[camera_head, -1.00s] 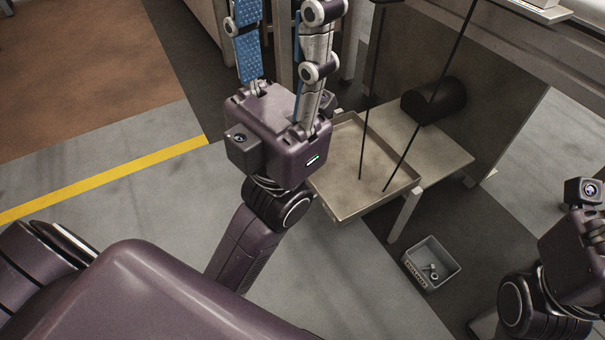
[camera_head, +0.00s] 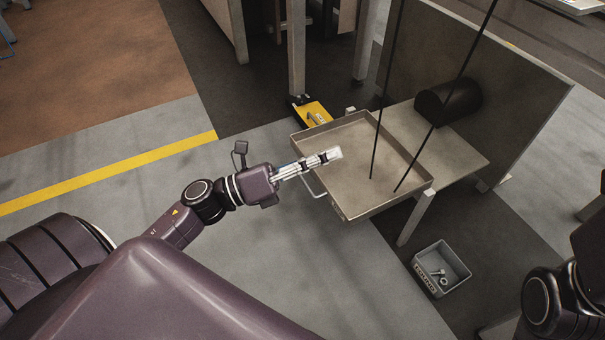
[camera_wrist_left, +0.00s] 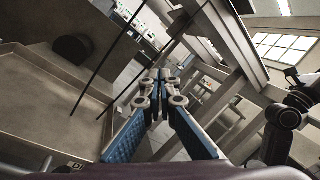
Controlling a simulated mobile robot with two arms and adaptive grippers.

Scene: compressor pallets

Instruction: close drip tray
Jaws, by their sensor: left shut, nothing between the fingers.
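The drip tray (camera_head: 350,212) is a shallow, square beige metal tray that sticks out from a low shelf of the same colour. A thin wire handle (camera_head: 312,184) shows at its near left side. My left gripper (camera_head: 334,154) is shut and empty. In the head view it overlaps the tray's left rim; I cannot tell whether it touches it. In the left wrist view the gripper's fingertips (camera_wrist_left: 160,78) are together, with the tray (camera_wrist_left: 45,110) at the left. My right gripper is out of view; only part of the right arm shows at the right edge.
Two thin black rods (camera_head: 383,95) come down into the tray. A dark cylinder (camera_head: 448,102) lies on the shelf (camera_head: 465,152) behind it. A grey bin (camera_head: 441,268) with small metal parts stands on the floor below. A yellow object (camera_head: 312,112) sits behind the tray. The floor at the left is clear.

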